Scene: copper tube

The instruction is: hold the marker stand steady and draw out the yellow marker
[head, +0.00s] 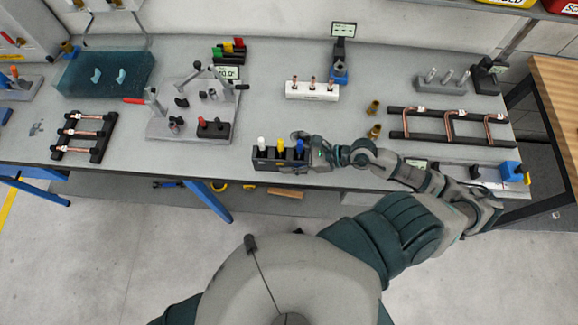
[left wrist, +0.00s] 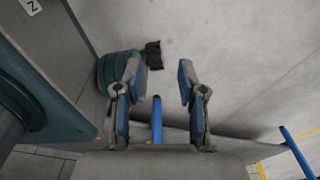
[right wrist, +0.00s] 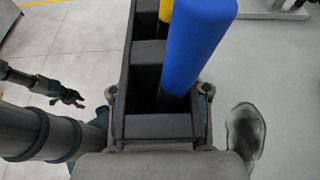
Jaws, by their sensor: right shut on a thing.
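The dark marker stand (head: 265,164) stands upright at the table's front edge. It holds a white marker (head: 261,143), the yellow marker (head: 280,146) and a blue marker (head: 299,149). My right gripper (head: 314,156) is shut on the stand's right end, beside the blue marker. In the right wrist view the fingers clasp the stand (right wrist: 158,126) from both sides. The blue marker (right wrist: 196,45) partly hides the yellow marker (right wrist: 166,10). My left gripper (left wrist: 160,70) is open and empty, facing the floor; it is outside the head view.
A white holder with copper pieces (head: 312,92) and brass fittings (head: 374,131) lie farther back and right. A rack of bent copper tubes (head: 450,125) is at the right. Table space left of the stand is clear.

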